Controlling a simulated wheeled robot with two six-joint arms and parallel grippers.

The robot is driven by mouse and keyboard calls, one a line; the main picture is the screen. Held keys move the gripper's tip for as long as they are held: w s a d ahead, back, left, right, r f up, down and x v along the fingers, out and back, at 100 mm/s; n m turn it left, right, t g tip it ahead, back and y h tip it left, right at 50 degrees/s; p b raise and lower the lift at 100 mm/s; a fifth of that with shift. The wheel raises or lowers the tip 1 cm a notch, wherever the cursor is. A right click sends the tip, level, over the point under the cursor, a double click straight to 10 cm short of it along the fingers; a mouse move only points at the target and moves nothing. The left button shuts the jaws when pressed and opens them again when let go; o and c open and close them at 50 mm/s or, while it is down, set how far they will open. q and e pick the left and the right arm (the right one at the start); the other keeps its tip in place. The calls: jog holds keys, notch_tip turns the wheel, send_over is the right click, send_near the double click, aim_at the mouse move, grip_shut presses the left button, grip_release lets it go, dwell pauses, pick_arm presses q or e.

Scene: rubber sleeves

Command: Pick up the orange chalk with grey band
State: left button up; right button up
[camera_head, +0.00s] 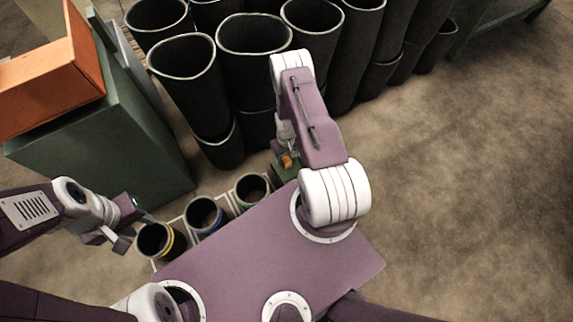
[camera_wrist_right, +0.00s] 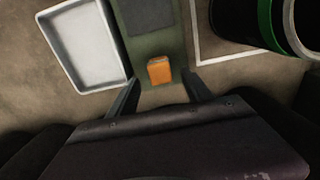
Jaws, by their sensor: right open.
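The orange chalk (camera_wrist_right: 159,71) is a small orange block on a green surface (camera_wrist_right: 150,44), just ahead of my right gripper in the right wrist view. It also shows in the head view (camera_head: 287,161), partly hidden by my right arm. My left gripper (camera_head: 130,223) hangs at the left near the small sleeves. Its fingers are too small to judge.
Three small dark sleeves (camera_head: 205,215) stand in a row near my base. Tall black sleeves (camera_head: 190,85) stand behind my right arm. A white tray (camera_wrist_right: 88,45) lies left of the green surface. A green box (camera_head: 105,140) and orange box (camera_head: 50,80) stand left. The right floor is clear.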

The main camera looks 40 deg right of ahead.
aim_at(287, 160)
notch_tip(287, 160, down, 5)
jog(key=b, duration=0.4)
jog(key=shift+s+f, duration=0.1)
jog(key=shift+s, duration=0.05)
jog(key=shift+c, duration=0.6)
grip_shut()
notch_tip(287, 160, up, 5)
jog(key=p, duration=0.3)
jog(key=shift+f, duration=0.1)
jog(key=s+a+r+p, duration=0.2)
jog(key=s+r+p, duration=0.4)
jog(key=s, duration=0.5)
jog(key=shift+s+a+r+p, duration=0.15)
jog(key=shift+a+r+p, duration=0.15)
jog(key=shift+p, duration=0.65)
